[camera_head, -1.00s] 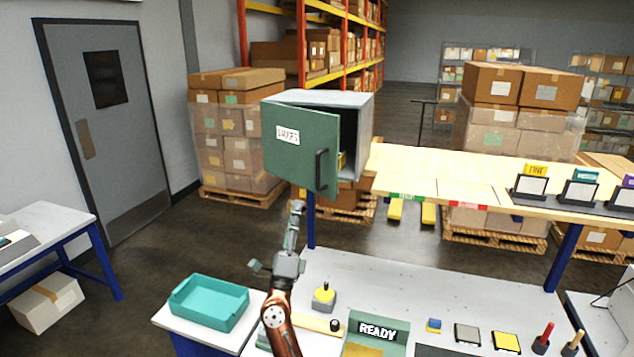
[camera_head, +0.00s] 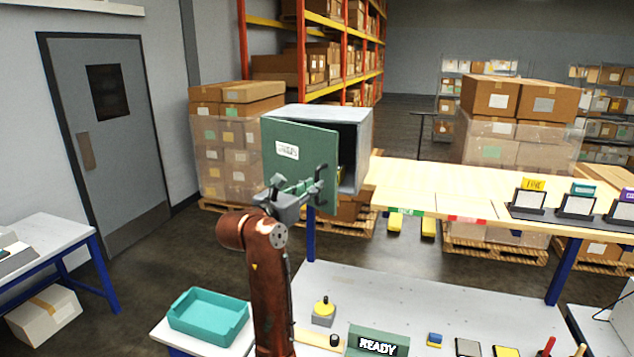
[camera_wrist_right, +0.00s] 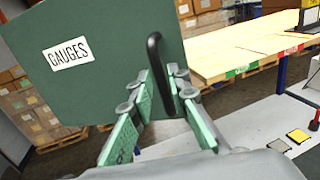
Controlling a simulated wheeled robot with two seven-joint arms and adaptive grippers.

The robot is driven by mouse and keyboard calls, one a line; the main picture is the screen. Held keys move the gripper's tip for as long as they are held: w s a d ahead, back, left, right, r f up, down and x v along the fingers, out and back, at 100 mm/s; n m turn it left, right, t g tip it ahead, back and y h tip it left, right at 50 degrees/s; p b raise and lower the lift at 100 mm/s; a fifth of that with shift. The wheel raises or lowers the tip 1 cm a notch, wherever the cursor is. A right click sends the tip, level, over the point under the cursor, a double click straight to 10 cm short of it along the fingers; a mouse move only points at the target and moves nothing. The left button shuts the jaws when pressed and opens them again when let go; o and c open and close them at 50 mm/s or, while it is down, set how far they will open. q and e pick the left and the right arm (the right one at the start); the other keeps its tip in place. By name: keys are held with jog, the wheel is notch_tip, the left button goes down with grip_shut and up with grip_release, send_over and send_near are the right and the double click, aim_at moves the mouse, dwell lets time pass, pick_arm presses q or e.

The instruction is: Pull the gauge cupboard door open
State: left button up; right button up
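The gauge cupboard (camera_head: 358,140) is a grey box with a dark inside, at the left end of the wooden shelf. Its green door (camera_head: 300,142) stands ajar and carries a white label; the door (camera_wrist_right: 95,55) is labelled "GAUGES" in the right wrist view. The black bar handle (camera_wrist_right: 154,54) is near the door's free edge. My right gripper (camera_head: 298,184) is at the door's lower front, by the handle. In the wrist view my right gripper's fingers (camera_wrist_right: 160,82) are apart, one on each side of the handle's lower part; firm contact is not clear. My left gripper is not in view.
The wooden shelf (camera_head: 450,185) adjoins the cupboard on the right. Below is a grey workbench (camera_head: 400,290) with a READY sign (camera_head: 378,346), a yellow-topped knob (camera_head: 324,308) and small items. A teal tray (camera_head: 208,316) lies left. Wrapped boxes (camera_head: 225,150) stand behind the door.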

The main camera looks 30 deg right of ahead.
aim_at(317, 200)
jog(key=shift+x, duration=1.5)
grip_shut()
jog(key=shift+a, duration=0.2)
jog(key=shift+d, duration=0.1)
